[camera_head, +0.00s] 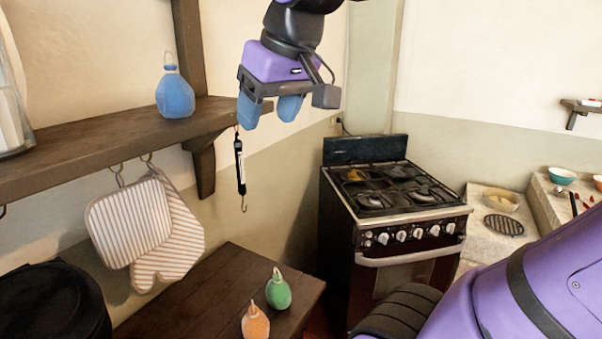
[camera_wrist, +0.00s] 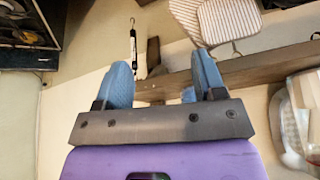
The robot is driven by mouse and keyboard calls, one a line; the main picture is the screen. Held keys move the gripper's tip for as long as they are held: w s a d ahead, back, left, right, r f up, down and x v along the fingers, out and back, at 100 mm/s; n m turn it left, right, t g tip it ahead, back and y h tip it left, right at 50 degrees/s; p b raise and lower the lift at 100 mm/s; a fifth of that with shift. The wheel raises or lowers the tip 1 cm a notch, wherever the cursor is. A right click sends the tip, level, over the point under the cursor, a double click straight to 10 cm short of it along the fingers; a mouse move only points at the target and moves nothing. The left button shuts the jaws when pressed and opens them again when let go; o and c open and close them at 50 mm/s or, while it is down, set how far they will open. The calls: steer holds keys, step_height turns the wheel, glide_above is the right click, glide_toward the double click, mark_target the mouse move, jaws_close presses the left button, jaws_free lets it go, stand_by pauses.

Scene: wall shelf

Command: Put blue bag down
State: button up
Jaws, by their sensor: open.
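The blue bag (camera_head: 175,96) is a small round pouch with a narrow neck and a loop on top. It stands upright on the wooden wall shelf (camera_head: 110,135), close to the shelf's right end. My gripper (camera_head: 270,110), with blue fingers, is open and empty. It hangs in the air to the right of the bag, apart from it, around the end of the shelf. In the wrist view, my gripper's fingers (camera_wrist: 162,80) are spread apart; a small blue patch beside the right finger is probably the bag, mostly hidden.
A hanging scale (camera_head: 240,165) dangles below the shelf's end. Striped oven mitts (camera_head: 150,230) hang from hooks. A green bag (camera_head: 278,292) and an orange bag (camera_head: 255,322) stand on a low wooden table (camera_head: 205,290). A stove (camera_head: 395,205) stands at right. A clear container (camera_head: 12,110) is at far left.

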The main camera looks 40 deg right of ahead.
steer(key=s+d+f, duration=0.1)
steer(key=s+f, duration=0.5)
steer(key=f, duration=0.3)
steer(key=shift+s, duration=0.15)
stand_by(0.6)
